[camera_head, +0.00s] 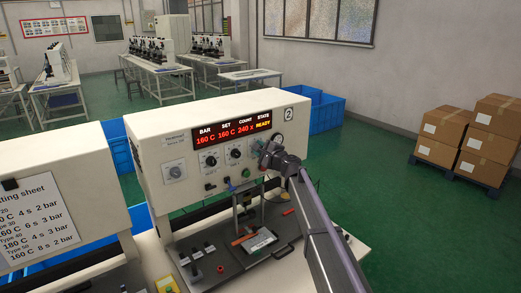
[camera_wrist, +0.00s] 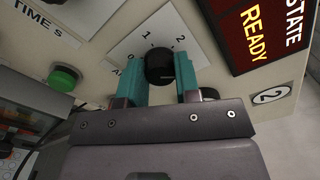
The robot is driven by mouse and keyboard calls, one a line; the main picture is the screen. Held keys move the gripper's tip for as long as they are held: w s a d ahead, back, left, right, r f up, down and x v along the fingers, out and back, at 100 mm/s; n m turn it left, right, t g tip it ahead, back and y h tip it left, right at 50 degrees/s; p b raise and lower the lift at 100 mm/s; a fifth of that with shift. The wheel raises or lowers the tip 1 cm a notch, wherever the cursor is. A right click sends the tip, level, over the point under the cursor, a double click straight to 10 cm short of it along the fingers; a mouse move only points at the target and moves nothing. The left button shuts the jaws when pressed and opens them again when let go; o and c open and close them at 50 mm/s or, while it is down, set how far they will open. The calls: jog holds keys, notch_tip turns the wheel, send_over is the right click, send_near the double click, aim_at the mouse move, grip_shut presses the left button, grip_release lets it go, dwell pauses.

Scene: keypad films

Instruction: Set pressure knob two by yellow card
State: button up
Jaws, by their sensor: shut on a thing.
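The knob (camera_wrist: 158,66) is black and round on a white dial plate (camera_wrist: 127,48) marked 1 and 2; its pointer setting cannot be read. My gripper (camera_wrist: 160,88) is shut on this knob, with one teal finger on each side. In the head view my gripper (camera_head: 263,149) is at the right of the front panel of the cream machine (camera_head: 150,140) with number plate 2 (camera_head: 289,113), and it hides the knob.
A green button (camera_wrist: 63,77) is near the fingers. A setting sheet (camera_head: 30,220) is on the left machine. Below are a press bed (camera_head: 215,262) and a pale labelled piece (camera_head: 262,241).

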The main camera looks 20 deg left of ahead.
jog(key=shift+m, duration=0.6)
jog(key=o, duration=0.9)
jog(key=v, duration=1.1)
